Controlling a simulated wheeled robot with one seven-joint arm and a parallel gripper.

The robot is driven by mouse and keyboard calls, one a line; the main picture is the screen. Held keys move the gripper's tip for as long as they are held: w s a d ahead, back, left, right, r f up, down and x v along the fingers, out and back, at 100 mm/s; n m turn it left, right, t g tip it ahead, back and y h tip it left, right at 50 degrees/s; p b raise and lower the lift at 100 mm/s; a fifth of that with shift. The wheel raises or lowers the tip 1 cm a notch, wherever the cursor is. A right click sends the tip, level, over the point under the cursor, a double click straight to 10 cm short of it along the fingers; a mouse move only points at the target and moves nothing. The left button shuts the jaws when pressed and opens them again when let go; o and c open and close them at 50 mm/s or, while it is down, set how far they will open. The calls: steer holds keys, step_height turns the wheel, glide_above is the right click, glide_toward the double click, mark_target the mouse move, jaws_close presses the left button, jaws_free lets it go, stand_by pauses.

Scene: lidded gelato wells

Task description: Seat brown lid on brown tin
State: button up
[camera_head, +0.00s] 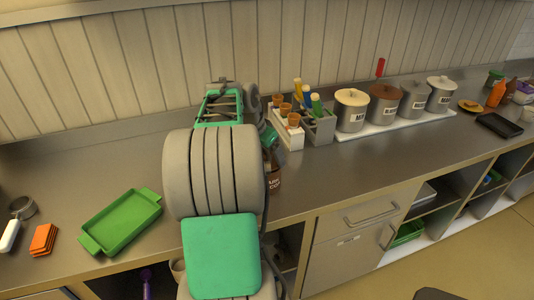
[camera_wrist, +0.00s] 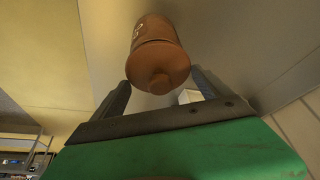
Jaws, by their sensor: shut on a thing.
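The brown lid (camera_wrist: 160,62), with a round knob, lies between the two fingertips of my gripper (camera_wrist: 160,78) in the wrist view. My gripper is shut on the lid. The brown tin (camera_wrist: 152,27), with pale lettering, shows right behind the lid and roughly in line with it. I cannot tell whether the lid rests fully on the rim or has a small gap. In the head view the brown tin (camera_head: 274,181) stands near the counter's front edge, mostly hidden by my arm. The lid and fingertips are hidden there.
Right of my arm stand a white holder of brown cups (camera_head: 289,135), a grey caddy of bottles (camera_head: 320,130) and a row of lidded pots on a white board (camera_head: 400,125). A green tray (camera_head: 120,222) lies left. The counter between tray and arm is clear.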

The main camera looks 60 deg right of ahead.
steer(key=shift+f+b, duration=0.55)
steer(key=shift+f, duration=0.2)
steer(key=o, duration=1.4)
steer(key=shift+o, duration=0.6)
steer(key=shift+p+v, duration=2.45)
steer(key=shift+v, duration=1.7)
steer(key=shift+w+f, duration=0.1)
